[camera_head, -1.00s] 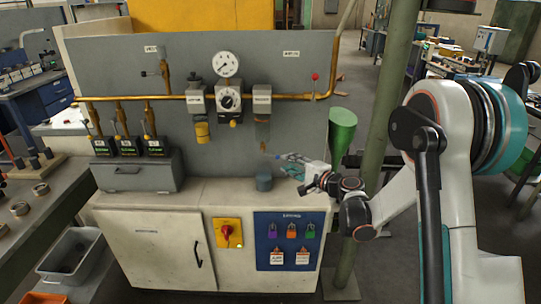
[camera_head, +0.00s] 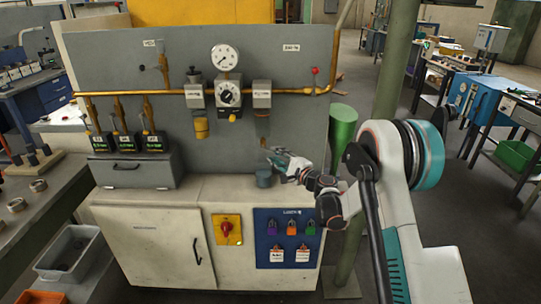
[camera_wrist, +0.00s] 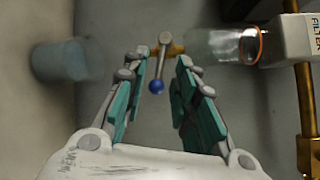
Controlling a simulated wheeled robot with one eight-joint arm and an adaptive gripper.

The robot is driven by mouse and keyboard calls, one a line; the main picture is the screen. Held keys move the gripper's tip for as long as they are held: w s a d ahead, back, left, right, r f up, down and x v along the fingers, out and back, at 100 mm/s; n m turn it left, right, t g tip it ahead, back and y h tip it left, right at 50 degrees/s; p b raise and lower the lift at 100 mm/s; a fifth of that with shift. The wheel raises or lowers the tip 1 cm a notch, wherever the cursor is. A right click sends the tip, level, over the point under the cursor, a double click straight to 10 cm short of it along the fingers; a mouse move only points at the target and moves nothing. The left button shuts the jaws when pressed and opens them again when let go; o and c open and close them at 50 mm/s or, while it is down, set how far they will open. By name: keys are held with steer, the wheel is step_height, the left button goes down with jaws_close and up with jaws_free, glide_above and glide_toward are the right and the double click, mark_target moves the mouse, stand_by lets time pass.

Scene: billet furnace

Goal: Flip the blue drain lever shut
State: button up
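The blue drain lever shows in the wrist view as a short metal arm with a blue ball knob (camera_wrist: 156,87), on a brass fitting below the filter's clear bowl (camera_wrist: 222,46). My gripper (camera_wrist: 158,72) is open, with its teal-padded fingers to the left and right of the lever. The knob lies between the fingers in the picture; I see no clear contact. In the head view my gripper (camera_head: 273,156) is at the panel under the filter unit (camera_head: 262,95), and the blue knob cannot be made out there.
A grey cup (camera_head: 264,178) stands on the cabinet top just below my gripper; it also shows in the wrist view (camera_wrist: 62,60). A green cylinder (camera_head: 342,130) and a green post (camera_head: 385,120) stand to the right. The regulator (camera_head: 229,94) is left of the filter.

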mark_target(270, 151)
steer(key=shift+b+x, duration=0.55)
steer(key=shift+x, duration=1.8)
jaws_close()
